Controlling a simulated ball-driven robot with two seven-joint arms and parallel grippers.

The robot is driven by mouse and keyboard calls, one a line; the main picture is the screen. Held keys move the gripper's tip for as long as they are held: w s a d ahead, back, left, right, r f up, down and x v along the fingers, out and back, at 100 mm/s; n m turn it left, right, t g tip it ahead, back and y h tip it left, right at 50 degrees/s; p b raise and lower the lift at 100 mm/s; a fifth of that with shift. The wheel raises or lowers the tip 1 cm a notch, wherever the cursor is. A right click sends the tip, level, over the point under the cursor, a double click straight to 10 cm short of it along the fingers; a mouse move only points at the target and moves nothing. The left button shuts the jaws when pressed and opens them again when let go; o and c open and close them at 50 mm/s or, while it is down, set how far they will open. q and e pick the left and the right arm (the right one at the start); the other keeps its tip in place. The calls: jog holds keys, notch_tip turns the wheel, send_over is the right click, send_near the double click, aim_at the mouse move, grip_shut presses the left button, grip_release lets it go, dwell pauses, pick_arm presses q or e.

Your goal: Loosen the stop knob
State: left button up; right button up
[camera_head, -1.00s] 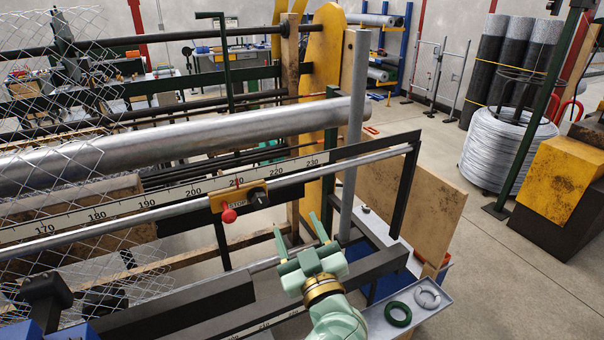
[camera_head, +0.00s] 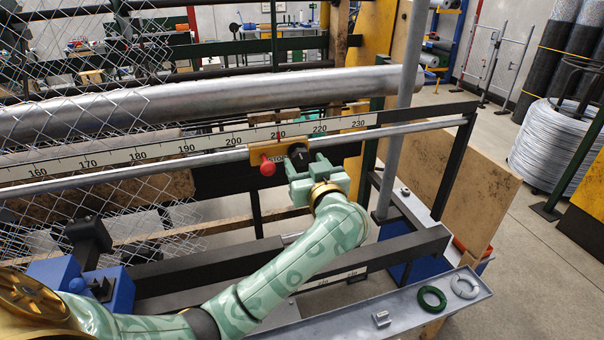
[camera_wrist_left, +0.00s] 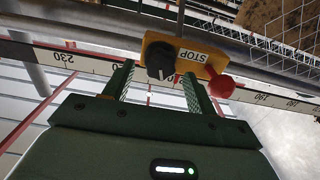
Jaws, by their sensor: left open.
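The yellow stop (camera_head: 256,158), marked STOP, sits on the rail by the scale near 210. It carries a black knob (camera_head: 299,155) and a red ball knob (camera_head: 267,168). My left gripper (camera_head: 304,166) is open, its fingers pointing at the black knob. In the left wrist view, the black knob (camera_wrist_left: 158,58) shows at the fingertips, in line with the gap between the green fingers (camera_wrist_left: 157,74). I cannot tell whether the fingers touch it. The red ball knob (camera_wrist_left: 222,87) lies just outside the right-hand finger. My right gripper is not in view.
The long scale (camera_head: 110,157) and rail run across the machine. Chain-link mesh (camera_head: 60,120) hangs at the left. A grey tray (camera_head: 385,312) at the front right holds a green ring (camera_head: 432,298) and a grey ring (camera_head: 465,287).

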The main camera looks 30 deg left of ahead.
aim_at(303, 159)
pick_arm(q)
jog(key=x, duration=0.1)
jog(key=b+x, duration=0.1)
jog(key=shift+w+a+f+b, duration=0.2)
jog(key=shift+f+b, duration=0.05)
jog(key=shift+b, duration=0.05)
jog(key=shift+w+a+r+b, duration=0.15)
jog(key=shift+w+a+b, duration=0.15)
jog(key=shift+a, duration=0.05)
jog(key=shift+r, duration=0.15)
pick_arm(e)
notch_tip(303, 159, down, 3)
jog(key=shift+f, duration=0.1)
pick_arm(q)
jog(key=c, duration=1)
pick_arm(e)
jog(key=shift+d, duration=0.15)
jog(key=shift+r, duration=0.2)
